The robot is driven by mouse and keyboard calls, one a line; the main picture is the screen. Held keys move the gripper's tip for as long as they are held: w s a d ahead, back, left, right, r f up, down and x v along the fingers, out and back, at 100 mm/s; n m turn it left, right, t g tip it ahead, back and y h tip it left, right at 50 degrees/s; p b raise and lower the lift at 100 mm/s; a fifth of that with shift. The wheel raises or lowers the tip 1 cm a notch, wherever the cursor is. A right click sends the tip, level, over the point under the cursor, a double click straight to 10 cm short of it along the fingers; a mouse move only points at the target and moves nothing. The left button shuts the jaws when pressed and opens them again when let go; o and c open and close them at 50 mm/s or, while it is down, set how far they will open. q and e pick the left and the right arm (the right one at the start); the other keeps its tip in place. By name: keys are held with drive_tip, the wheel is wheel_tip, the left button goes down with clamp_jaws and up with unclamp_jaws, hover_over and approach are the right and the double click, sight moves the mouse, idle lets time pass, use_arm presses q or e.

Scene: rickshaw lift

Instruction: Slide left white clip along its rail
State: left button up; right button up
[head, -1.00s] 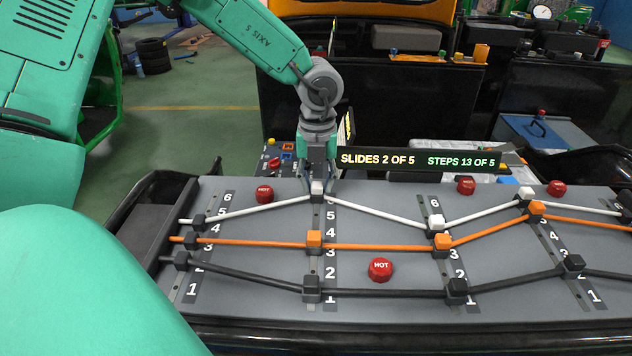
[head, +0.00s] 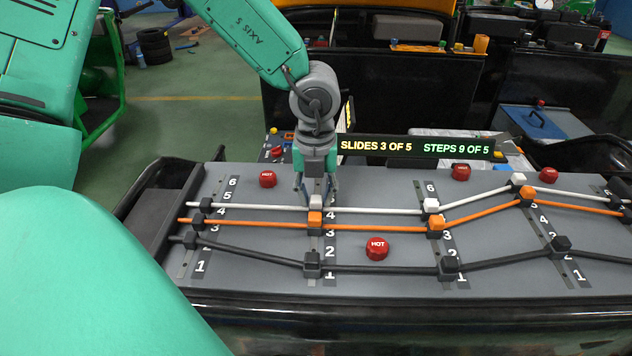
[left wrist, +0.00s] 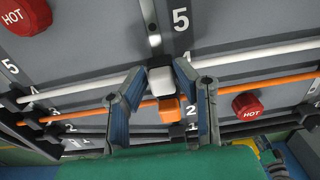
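The left white clip (head: 316,202) sits on the second numbered rail (head: 314,246), near the 4 mark and just above the left orange clip (head: 315,219). The white cable (head: 375,211) through it runs nearly level. My left gripper (head: 316,199) reaches down over the white clip. In the left wrist view its two fingers (left wrist: 160,75) stand on either side of the white clip (left wrist: 161,80) and appear shut on it. The orange clip (left wrist: 169,109) lies close beside it, between the finger links. My right gripper is not in view.
Red HOT knobs stand on the panel, one (head: 376,249) below right of the gripper and one (head: 267,179) to its upper left. Other white, orange and black clips sit on rails farther right. A display (head: 415,147) reads SLIDES 3 OF 5, STEPS 9 OF 5.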

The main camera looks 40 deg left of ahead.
sight(316, 197)
use_arm(q)
drive_tip(key=shift+o, duration=0.7)
drive_tip(key=shift+s, duration=0.1)
drive_tip(key=shift+s+d, duration=0.15)
drive_tip(key=shift+d, duration=0.15)
drive_tip(key=shift+d+r, duration=0.1)
drive_tip(key=shift+r, duration=0.15)
wheel_tip(316, 197, up, 12)
drive_tip(key=shift+f, duration=0.2)
drive_tip(key=shift+a+f, duration=0.1)
drive_tip(key=shift+a, duration=0.15)
